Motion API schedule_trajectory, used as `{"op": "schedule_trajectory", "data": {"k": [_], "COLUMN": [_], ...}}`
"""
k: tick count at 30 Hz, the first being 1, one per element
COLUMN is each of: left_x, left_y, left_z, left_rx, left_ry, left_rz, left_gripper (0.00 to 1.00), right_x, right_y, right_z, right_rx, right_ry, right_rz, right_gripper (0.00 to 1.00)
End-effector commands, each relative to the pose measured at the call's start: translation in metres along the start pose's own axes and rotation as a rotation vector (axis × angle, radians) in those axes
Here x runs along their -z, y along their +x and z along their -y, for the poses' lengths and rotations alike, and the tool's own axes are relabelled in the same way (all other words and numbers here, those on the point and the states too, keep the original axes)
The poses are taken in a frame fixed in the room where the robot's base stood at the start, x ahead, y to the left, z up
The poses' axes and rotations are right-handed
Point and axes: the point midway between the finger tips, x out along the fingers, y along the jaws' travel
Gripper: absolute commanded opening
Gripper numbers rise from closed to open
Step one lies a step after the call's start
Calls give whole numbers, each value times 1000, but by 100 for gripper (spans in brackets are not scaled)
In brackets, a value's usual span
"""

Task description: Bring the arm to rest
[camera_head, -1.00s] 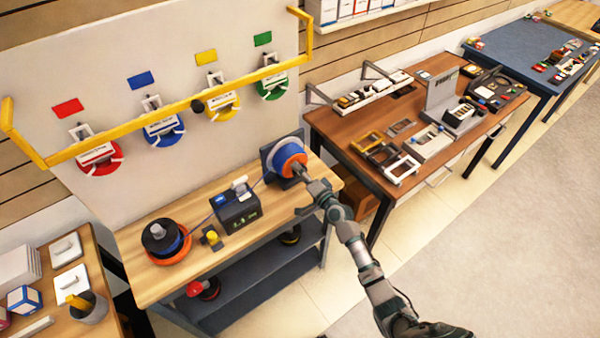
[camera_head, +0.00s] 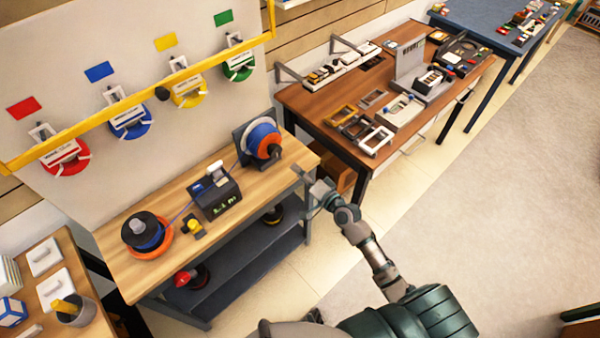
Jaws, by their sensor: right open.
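My right arm comes in from the bottom right. Its gripper (camera_head: 306,189) is open and empty, just off the right end of the wooden workbench (camera_head: 125,264). The gripper is apart from the spool holder with a blue and orange spool (camera_head: 262,137), which stands at the bench's back right. My left gripper is not in view.
On the bench stand a dark box-shaped device (camera_head: 216,197) and a black spool (camera_head: 146,231) on an orange disc. A yellow rail (camera_head: 130,102) runs before the wall board. A brown table (camera_head: 292,97) with parts stands to the right. The floor (camera_head: 480,220) at right is clear.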

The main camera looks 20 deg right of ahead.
Motion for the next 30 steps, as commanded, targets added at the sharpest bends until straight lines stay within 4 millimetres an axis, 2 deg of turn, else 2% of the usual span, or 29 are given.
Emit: {"op": "schedule_trajectory", "data": {"k": [14, 17, 20, 23, 24, 26, 27, 30], "left_x": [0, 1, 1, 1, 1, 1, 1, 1], "left_y": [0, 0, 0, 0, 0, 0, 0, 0], "left_z": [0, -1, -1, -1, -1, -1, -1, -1], "left_rx": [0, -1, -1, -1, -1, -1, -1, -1], "left_ry": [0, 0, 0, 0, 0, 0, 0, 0], "left_rz": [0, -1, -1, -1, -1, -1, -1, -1], "left_gripper": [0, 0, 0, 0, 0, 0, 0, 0], "right_x": [0, -2, -12, -34, -46, -66, -80, -119], "right_y": [0, -1, -3, -14, -22, -38, -51, -90], "right_z": [0, -9, -44, -107, -137, -182, -210, -275], "right_rx": [0, -18, -89, -216, -276, -368, -427, -563], "right_ry": [0, -7, -40, -106, -141, -197, -235, -331], "right_rz": [0, 1, 8, 33, 52, 88, 117, 208], "right_gripper": [77, 77, 77, 77, 77, 77, 77, 77]}}
